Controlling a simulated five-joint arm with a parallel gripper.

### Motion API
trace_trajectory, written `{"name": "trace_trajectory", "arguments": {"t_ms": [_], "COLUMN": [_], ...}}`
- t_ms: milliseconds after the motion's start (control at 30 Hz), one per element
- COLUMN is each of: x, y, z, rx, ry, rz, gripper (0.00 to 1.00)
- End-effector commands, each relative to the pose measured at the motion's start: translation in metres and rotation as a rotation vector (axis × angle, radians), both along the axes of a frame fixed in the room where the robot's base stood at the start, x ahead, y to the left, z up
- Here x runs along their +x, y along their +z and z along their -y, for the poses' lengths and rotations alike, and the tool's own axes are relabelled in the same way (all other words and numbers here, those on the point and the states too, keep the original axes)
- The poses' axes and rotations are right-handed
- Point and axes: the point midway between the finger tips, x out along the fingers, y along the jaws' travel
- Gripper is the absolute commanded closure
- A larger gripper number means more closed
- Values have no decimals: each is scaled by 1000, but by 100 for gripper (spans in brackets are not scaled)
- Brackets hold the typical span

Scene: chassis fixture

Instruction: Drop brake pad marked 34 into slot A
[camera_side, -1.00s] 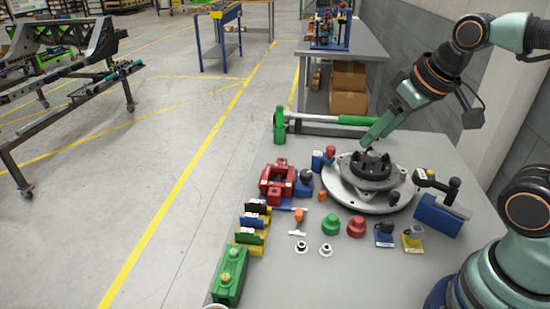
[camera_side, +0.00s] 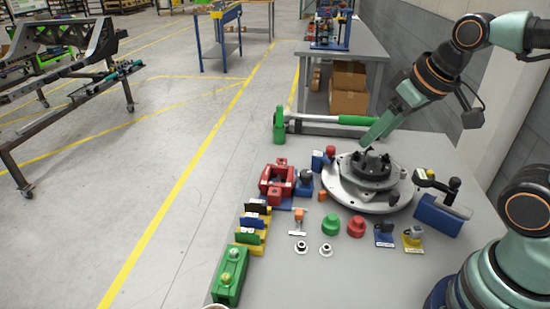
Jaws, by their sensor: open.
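Several thin upright plates, which look like brake pads, stand in a yellow rack (camera_side: 264,207) at the table's left edge; one is dark blue or black (camera_side: 257,208), another green (camera_side: 247,238). Their markings are too small to read, so I cannot tell which is 34. A red caliper-like fixture (camera_side: 277,184) sits behind the rack; no slot letter is legible. My gripper (camera_side: 367,146) is open, pointing down-left at the back of the black hub, far to the right of the rack. I cannot tell whether it touches the hub, and I see nothing held in it.
The black hub (camera_side: 371,170) sits on a round grey plate (camera_side: 366,203). A green-handled tool (camera_side: 345,120) lies along the back edge. A green block (camera_side: 230,275), red and green knobs (camera_side: 331,225) and a blue block (camera_side: 440,214) stand around.

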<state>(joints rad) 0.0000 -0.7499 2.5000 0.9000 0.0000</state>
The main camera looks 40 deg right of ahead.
Motion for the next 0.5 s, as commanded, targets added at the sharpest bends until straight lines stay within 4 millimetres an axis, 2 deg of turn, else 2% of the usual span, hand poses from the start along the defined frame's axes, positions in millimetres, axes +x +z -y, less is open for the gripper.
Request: {"name": "trace_trajectory", "arguments": {"t_ms": [200,300,500], "x": [0,1,19], "y": [0,0,4], "z": [0,-1,-13], "rx": [0,-1,-18], "ry": [0,3,76], "rz": [0,-2,-54], "gripper": [44,70,70]}}
